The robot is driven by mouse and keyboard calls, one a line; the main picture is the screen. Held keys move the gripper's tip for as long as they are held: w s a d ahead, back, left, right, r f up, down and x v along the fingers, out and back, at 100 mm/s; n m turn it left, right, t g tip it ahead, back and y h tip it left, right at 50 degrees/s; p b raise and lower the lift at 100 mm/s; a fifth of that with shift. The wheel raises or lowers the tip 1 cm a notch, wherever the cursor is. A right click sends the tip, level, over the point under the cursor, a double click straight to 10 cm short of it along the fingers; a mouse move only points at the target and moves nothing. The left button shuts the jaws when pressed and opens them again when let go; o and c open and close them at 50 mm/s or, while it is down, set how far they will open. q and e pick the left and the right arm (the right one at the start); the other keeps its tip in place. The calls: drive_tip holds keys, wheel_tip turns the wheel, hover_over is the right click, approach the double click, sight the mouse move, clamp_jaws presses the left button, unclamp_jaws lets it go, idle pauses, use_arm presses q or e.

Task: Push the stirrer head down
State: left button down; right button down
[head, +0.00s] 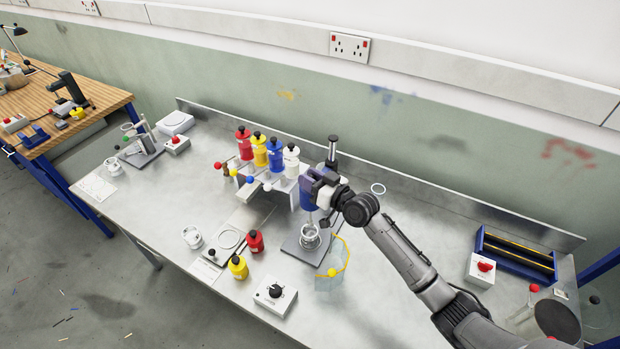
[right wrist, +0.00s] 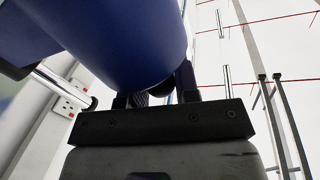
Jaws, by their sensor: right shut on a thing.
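The stirrer head (head: 309,193) is a dark blue body on an upright post with a black top (head: 333,141). A thin shaft runs down from it toward a glass beaker (head: 310,236) on the grey stand base (head: 296,250). My right gripper (head: 328,184) is at the head's right side, shut on part of it. In the right wrist view the blue stirrer head (right wrist: 110,40) fills the upper left, above the fingers (right wrist: 155,97). The exact gripped part is mostly hidden. My left gripper is not in view.
A clear curved guard (head: 330,284) with a yellow rim stands in front of the stirrer. Red, yellow, blue and white bottles (head: 275,153) stand on a rack to its left. A white dial box (head: 275,294) is near the front edge. A blue tray (head: 515,256) lies right.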

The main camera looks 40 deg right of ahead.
wheel_tip(320, 180, down, 10)
drive_tip(key=b, duration=0.7)
drive_tip(key=shift+r, duration=0.25)
drive_tip(key=shift+f, duration=0.1)
drive_tip(key=c, duration=0.9)
unclamp_jaws()
drive_tip(key=shift+o, duration=0.2)
drive_tip(key=shift+s+d, duration=0.1)
drive_tip(key=shift+s, duration=0.15)
drive_tip(key=s+d, duration=0.2)
drive_tip(key=s, duration=1.1)
drive_tip(key=shift+d+r, duration=0.2)
